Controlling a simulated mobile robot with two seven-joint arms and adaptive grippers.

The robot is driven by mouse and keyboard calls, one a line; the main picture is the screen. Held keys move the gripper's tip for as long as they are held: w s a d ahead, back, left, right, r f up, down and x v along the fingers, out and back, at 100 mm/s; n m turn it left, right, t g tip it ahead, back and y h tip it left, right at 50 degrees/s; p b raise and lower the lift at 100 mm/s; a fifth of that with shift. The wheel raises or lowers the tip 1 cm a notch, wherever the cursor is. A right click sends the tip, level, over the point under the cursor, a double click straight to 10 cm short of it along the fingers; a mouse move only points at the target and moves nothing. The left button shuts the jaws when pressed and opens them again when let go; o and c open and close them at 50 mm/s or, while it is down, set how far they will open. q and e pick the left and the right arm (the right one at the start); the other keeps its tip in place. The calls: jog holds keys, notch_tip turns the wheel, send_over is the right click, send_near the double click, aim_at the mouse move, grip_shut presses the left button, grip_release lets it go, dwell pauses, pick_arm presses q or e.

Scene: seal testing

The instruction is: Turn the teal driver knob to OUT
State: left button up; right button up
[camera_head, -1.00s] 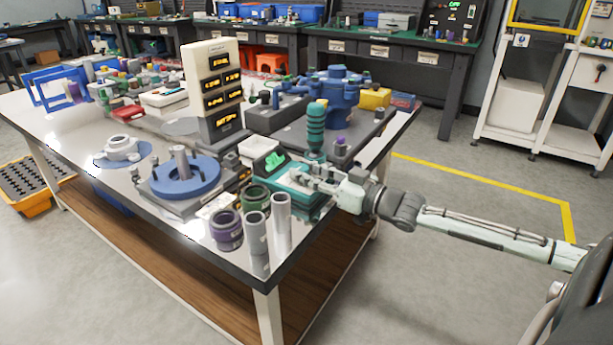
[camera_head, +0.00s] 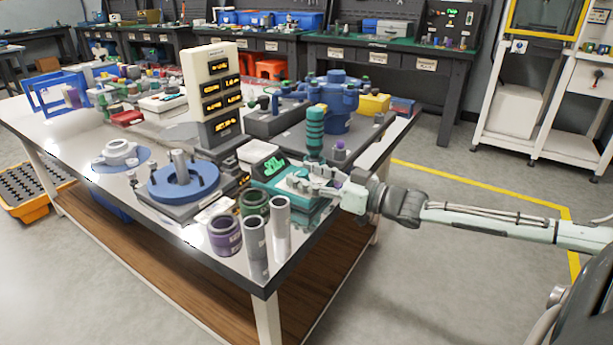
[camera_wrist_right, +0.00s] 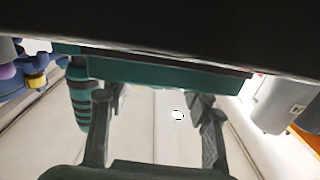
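The teal driver unit (camera_head: 305,215) stands at the table's front right corner, with a green-lit display (camera_head: 273,166) behind it. A ribbed teal cylinder (camera_head: 315,132) rises behind the unit; it also shows at the left in the wrist view (camera_wrist_right: 80,98). My right gripper (camera_head: 302,183) is low over the unit's pale top. In the right wrist view its two fingers (camera_wrist_right: 158,112) are spread, with a teal edge (camera_wrist_right: 165,70) across the picture above them. I cannot make out the knob or its setting; the gripper may hide it. My left gripper is not in view.
Grey tubes (camera_head: 281,228), a purple ring (camera_head: 225,232) and a green ring (camera_head: 255,203) stand left of the teal unit. A blue round fixture (camera_head: 185,183) and a display tower (camera_head: 212,95) are farther left. The floor (camera_head: 470,270) right of the table is clear.

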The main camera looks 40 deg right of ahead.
jog(key=shift+s+f, duration=0.1)
jog(key=shift+s, duration=0.05)
jog(key=shift+s+d, duration=0.15)
jog(key=shift+s, duration=0.05)
jog(key=v, duration=1.1)
jog(key=shift+s, duration=0.15)
dwell(1.2)
